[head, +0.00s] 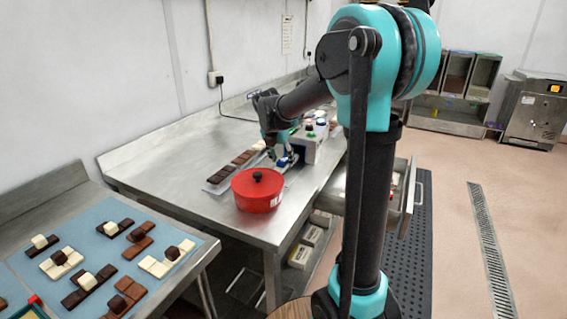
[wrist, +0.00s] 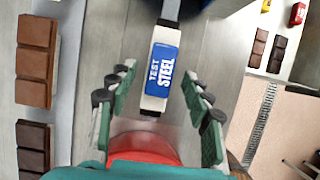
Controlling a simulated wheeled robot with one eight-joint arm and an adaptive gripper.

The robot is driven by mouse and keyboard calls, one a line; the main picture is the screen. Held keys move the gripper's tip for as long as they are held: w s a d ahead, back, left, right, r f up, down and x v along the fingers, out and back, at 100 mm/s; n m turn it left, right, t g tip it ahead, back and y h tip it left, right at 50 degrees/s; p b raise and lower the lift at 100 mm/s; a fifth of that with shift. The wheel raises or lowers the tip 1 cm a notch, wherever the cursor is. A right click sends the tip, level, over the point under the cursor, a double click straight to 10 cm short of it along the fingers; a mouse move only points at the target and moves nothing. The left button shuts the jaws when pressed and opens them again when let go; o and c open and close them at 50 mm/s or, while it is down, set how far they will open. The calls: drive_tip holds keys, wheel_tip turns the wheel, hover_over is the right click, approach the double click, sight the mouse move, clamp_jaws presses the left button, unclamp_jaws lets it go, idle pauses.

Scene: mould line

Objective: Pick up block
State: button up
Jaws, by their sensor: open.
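My gripper (wrist: 164,80) is open, with one green-padded finger on each side of the block. The fingers look apart from it; how far above the bench they are, I cannot tell. In the head view my gripper (head: 278,150) points down behind the red pot and is partly hidden by its own links.
A red lidded pot (head: 257,190) stands close in front of the block; its red also shows in the wrist view (wrist: 142,147). Chocolate bars (head: 221,174) lie left of the block. A machine (head: 304,148) stands behind it. An open drawer (head: 407,202) juts out right.

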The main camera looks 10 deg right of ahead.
clamp_jaws()
idle(0.3)
